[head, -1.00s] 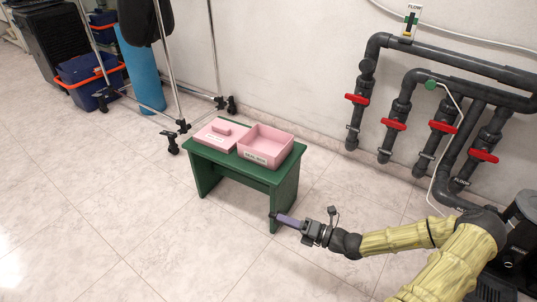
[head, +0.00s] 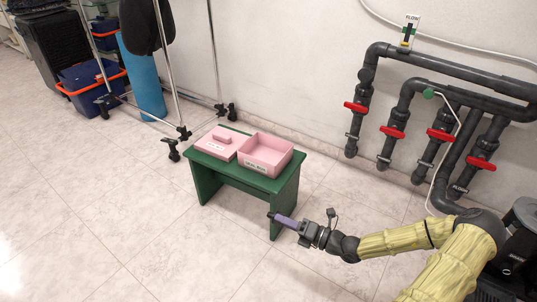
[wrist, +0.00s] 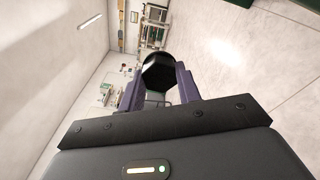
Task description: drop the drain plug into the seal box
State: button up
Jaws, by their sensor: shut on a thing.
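The seal box (head: 283,166) is an open pink box with a white label on its front. In the head view it stands on the right part of a small green bench (head: 233,176). My gripper (head: 277,218) has purple fingers and is in front of the bench's right leg in the picture, lower than the box. It is shut on the drain plug (wrist: 158,73), a black piece between the fingertips in the wrist view. In the head view the plug (head: 271,216) is only a small dark tip. The inside of the box is partly hidden by its front wall.
A pink lid (head: 211,150) with a raised handle lies left of the box on the bench. Dark pipes with red valve handles (head: 392,131) run along the wall at right. A wheeled metal rack (head: 176,80) stands behind left. The floor in front is clear.

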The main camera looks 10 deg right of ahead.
jog(key=w+r+m+t+h+p, duration=0.3)
jog(key=r+h+p, duration=0.1)
jog(key=r+p, duration=0.4)
jog(key=w+r+m+t+h+p, duration=0.3)
jog(key=r+p, duration=0.5)
jog(key=r, duration=0.3)
jog(key=shift+w+d+m+h, duration=0.2)
jog(key=shift+w+m+h, duration=0.35)
jog(key=shift+h, duration=0.45)
jog(key=shift+w+a, duration=0.15)
jog(key=shift+w, duration=0.05)
